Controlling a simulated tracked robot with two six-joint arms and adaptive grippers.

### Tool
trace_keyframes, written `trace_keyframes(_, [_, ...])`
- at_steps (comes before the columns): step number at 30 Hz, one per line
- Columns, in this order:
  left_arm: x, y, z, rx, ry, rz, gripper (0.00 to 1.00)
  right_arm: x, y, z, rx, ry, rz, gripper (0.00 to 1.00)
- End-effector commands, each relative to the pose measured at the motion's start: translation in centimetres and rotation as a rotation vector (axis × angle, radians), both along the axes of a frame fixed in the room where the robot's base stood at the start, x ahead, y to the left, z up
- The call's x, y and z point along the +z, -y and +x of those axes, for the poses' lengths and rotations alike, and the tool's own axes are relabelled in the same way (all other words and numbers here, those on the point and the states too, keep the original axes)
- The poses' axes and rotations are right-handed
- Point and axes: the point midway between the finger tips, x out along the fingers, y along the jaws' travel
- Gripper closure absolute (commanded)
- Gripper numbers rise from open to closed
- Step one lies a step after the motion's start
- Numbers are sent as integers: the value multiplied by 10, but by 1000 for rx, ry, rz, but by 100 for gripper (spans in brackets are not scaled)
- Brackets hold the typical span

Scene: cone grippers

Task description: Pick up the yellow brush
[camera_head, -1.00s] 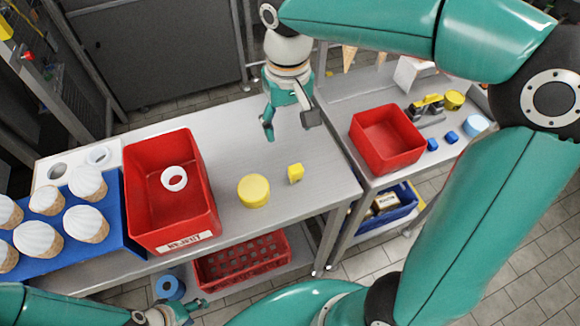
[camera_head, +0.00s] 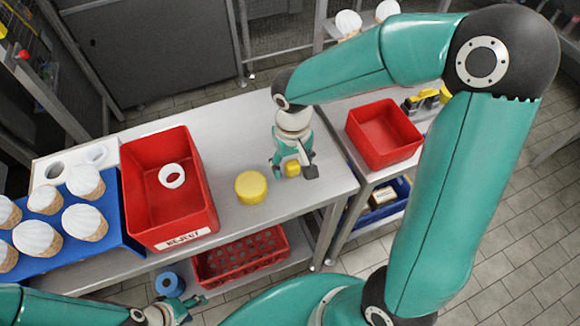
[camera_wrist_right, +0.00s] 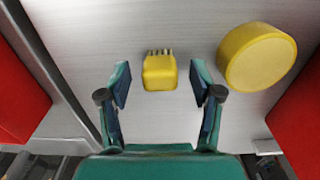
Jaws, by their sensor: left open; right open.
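The yellow brush (camera_head: 292,169) lies on the metal table near its right end. In the right wrist view the brush (camera_wrist_right: 160,72) shows a yellow block with short bristles pointing away from the gripper. My right gripper (camera_head: 293,171) is open above the table, with its fingers at either side of the brush. In the right wrist view the open fingertips (camera_wrist_right: 159,82) have the brush centred between them, with a gap on both sides. My left gripper (camera_head: 190,307) is open and empty at the bottom left, low in front of the table.
A yellow round tub (camera_head: 251,187) stands just left of the brush. A red reject bin (camera_head: 205,200) with a white ring (camera_head: 171,176) stands further left, beside a blue tray (camera_head: 125,238) of several cones. Another red bin (camera_head: 384,135) is on the right table.

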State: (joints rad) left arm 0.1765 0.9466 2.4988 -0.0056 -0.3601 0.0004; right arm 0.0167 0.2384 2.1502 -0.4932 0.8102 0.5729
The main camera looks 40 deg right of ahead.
Motion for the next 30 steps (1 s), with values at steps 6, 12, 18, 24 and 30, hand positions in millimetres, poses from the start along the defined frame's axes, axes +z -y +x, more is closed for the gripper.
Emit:
trace_keyframes(6, [0, 0, 0, 0, 0, 0, 48, -10, 0, 0, 1, 0, 1, 35])
trace_keyframes(12, [0, 0, 0, 0, 0, 0, 48, -10, 0, 0, 1, 0, 0, 47])
trace_keyframes(18, [0, 0, 0, 0, 0, 0, 48, -10, 0, 0, 1, 0, 0, 80])
trace_keyframes(24, [0, 0, 0, 0, 0, 0, 48, -9, 0, 0, 1, 0, 0, 95])
trace_keyframes(30, [0, 0, 0, 0, 0, 0, 48, -8, 0, 0, 1, 1, 0, 95])
